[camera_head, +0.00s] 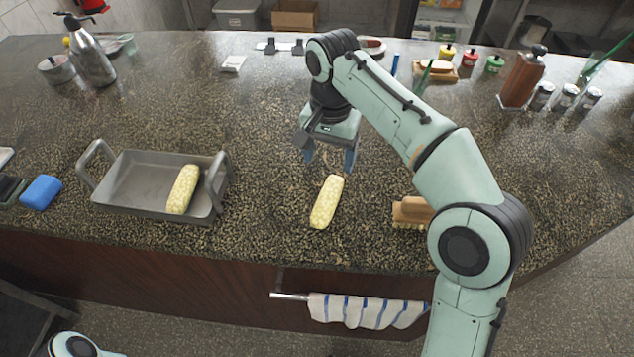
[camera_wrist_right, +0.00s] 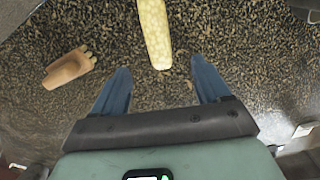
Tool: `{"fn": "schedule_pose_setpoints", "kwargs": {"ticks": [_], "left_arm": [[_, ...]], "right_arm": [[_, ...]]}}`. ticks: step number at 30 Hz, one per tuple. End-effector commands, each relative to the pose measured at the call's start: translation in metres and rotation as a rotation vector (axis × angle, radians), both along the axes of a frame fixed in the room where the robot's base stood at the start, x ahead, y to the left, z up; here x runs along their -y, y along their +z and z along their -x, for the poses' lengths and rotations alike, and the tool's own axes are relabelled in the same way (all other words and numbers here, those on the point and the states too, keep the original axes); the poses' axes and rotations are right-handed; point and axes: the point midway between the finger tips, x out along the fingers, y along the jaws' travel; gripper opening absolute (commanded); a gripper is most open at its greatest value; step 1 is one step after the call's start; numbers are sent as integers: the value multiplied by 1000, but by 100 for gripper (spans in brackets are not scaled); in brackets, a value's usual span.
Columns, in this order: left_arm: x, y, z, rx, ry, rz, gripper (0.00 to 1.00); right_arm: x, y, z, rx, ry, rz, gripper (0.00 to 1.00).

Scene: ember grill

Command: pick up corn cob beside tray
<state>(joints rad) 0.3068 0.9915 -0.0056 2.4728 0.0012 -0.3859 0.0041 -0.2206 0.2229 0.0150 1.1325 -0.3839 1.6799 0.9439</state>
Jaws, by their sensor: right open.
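A pale yellow corn cob (camera_head: 327,202) lies on the speckled counter to the right of the grey metal tray (camera_head: 133,208). Another corn cob (camera_head: 183,189) lies inside the tray, toward its right end. My right gripper (camera_head: 329,163) is open and empty, pointing down above the counter just behind the loose cob. In the right wrist view the loose cob (camera_wrist_right: 155,35) lies ahead of the gap between the open blue fingers (camera_wrist_right: 160,82), apart from them. My left gripper is not in view.
A wooden-handled brush (camera_head: 411,212) lies right of the loose cob, partly hidden by my right arm. A blue sponge (camera_head: 41,192) lies left of the tray. A striped towel (camera_head: 366,311) hangs on a rail at the counter's front. The counter between tray and cob is clear.

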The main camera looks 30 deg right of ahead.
Motion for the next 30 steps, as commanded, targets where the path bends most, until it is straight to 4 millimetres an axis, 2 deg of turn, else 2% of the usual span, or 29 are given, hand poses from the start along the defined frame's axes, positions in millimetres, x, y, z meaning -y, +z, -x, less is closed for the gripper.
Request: {"fn": "schedule_pose_setpoints", "kwargs": {"ticks": [10, 17, 25, 30], "left_arm": [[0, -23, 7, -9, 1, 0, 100], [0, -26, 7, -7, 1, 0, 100], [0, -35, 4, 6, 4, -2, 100], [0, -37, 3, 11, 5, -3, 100]], "right_arm": [[0, -64, 1, -5, 0, 1, 76], [0, -82, 1, -1, 0, 0, 76], [-2, -120, 4, -4, 0, 0, 76], [-2, -132, 3, -1, 0, 0, 76]]}}
